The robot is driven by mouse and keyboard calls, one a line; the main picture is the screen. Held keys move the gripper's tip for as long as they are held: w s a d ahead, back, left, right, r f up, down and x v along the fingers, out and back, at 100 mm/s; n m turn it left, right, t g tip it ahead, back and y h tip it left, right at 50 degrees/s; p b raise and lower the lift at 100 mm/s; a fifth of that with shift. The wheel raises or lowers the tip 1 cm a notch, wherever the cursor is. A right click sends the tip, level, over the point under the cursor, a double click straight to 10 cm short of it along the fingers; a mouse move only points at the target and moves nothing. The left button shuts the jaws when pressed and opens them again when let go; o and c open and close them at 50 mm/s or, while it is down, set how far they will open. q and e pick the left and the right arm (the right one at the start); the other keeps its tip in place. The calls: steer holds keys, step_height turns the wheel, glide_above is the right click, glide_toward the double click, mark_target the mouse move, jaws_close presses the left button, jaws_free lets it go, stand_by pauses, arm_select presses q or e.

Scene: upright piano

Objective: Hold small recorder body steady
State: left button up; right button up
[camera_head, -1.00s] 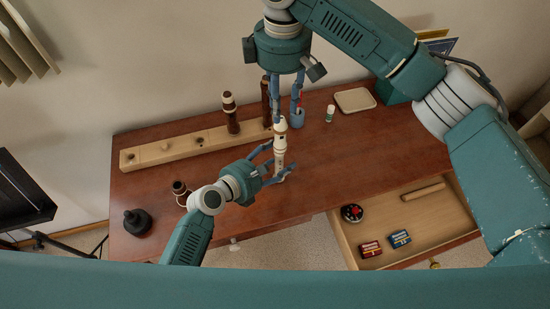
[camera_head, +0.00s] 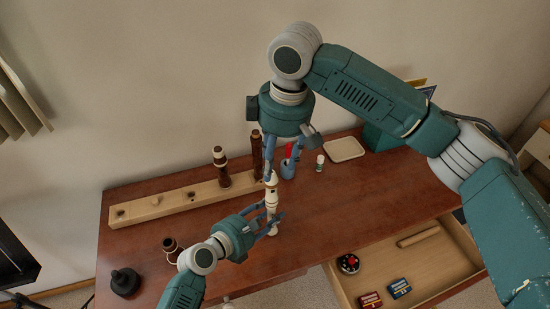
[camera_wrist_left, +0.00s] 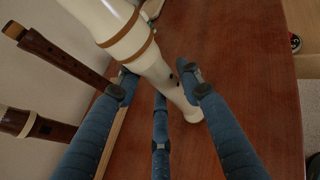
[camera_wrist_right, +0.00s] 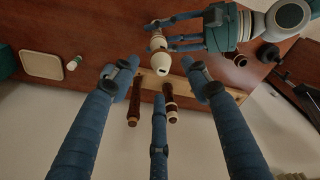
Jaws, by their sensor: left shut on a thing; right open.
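The small recorder body (camera_head: 271,199) is cream with brown rings and stands nearly upright over the desk. My left gripper (camera_head: 273,223) is shut on its lower part. In the left wrist view the recorder body (camera_wrist_left: 135,45) runs between my left fingers (camera_wrist_left: 162,85), with dark holes showing near its lower end. My right gripper (camera_head: 283,165) is open above the recorder's top, pointing down. In the right wrist view the recorder's pale top end (camera_wrist_right: 158,59) lies beyond and between the open, empty fingers (camera_wrist_right: 160,80).
A pale wooden stand (camera_head: 150,207) with holes is behind, with dark brown pieces (camera_head: 220,170) upright on it. An open drawer (camera_head: 380,268) juts at front right. A black object (camera_head: 125,282) sits left.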

mark_target(271, 185)
steer(key=f, duration=0.6)
steer(key=a+f, duration=0.1)
steer(key=f, duration=0.3)
steer(key=shift+w+a, duration=0.1)
steer(key=shift+w, duration=0.2)
jaws_close()
